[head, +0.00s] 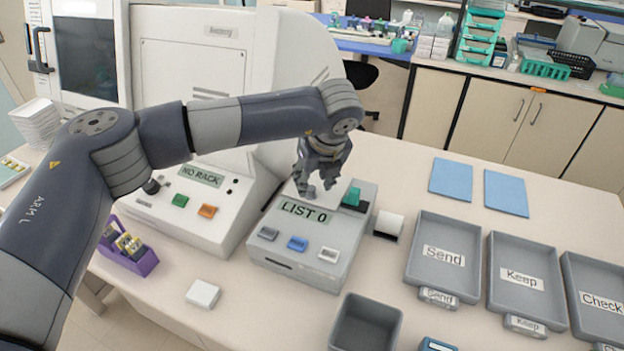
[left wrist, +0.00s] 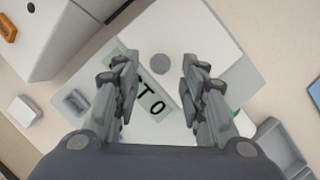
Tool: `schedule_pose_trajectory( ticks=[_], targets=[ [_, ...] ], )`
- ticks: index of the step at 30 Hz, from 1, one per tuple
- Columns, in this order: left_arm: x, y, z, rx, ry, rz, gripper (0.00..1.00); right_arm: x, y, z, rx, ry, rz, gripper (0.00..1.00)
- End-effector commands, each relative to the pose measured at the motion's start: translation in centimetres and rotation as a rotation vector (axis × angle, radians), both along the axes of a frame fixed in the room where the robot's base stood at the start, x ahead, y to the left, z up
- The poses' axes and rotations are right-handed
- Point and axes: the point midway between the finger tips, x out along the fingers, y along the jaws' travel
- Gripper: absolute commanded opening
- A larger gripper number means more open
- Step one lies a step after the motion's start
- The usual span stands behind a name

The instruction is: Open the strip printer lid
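The strip printer (head: 330,255) is a light grey box on the bench, with a green "LIST 0" display (head: 303,211) and several buttons on its front. Its pale lid (left wrist: 195,30) lies flat on top in the left wrist view, with a round grey knob (left wrist: 161,64) near its edge. My left gripper (head: 318,190) is above the printer top, pointing down. In the left wrist view its fingers (left wrist: 160,66) are spread on either side of the knob, with nothing between them that I can see gripped. The arm and fingers hide part of the lid in the head view. My right gripper is not in view.
A "NO RACK" machine (head: 235,215) stands directly left of the printer. A green piece (head: 353,196) is at the printer's right rear. Grey trays marked Send (head: 418,275), Keep (head: 497,290) and Check stand at right. A grey bin (head: 365,305) is in front.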

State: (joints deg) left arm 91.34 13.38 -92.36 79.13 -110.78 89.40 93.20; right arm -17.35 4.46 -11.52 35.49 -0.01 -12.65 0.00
Motion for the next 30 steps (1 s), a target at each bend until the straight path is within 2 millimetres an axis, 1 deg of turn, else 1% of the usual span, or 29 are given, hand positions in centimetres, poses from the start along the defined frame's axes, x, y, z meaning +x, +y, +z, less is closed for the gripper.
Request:
schedule_pose_trajectory(
  ticks=[1, 3, 7, 11, 17, 18, 20, 21, 22, 23, 30],
  targets=[
    [0.2, 0.2, -0.6, 0.003, 0.003, 0.001, 0.39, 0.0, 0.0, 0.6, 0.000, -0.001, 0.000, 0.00],
    [0.6, 0.3, -1.5, 0.001, 0.003, 0.002, 0.39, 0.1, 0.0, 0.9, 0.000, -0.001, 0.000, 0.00],
    [1.0, 0.5, -2.6, 0.002, 0.001, 0.001, 0.39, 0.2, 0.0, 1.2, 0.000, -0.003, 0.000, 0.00],
    [1.1, 0.6, -3.1, 0.000, -0.001, 0.000, 0.39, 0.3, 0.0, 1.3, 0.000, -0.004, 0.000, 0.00],
    [1.1, 0.6, -3.1, 0.000, -0.001, 0.000, 0.39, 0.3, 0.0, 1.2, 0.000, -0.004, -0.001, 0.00],
    [1.1, 0.6, -3.1, 0.000, -0.001, 0.000, 0.34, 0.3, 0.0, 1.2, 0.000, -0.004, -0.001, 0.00],
    [1.1, 0.6, -3.1, 0.000, -0.001, 0.000, 0.21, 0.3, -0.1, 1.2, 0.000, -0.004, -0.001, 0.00],
    [1.1, 0.6, -3.1, 0.000, -0.001, 0.000, 0.12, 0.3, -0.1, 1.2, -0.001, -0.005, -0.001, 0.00],
    [1.1, 0.6, -3.1, 0.000, -0.001, 0.000, 0.05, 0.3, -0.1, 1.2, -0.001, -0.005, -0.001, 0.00],
    [1.1, 0.6, -3.1, 0.000, -0.001, 0.000, 0.00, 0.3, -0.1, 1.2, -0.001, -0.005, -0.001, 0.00],
    [1.2, 0.6, -3.1, 0.000, -0.001, 0.000, 0.00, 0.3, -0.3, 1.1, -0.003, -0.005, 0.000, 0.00]
  ],
)
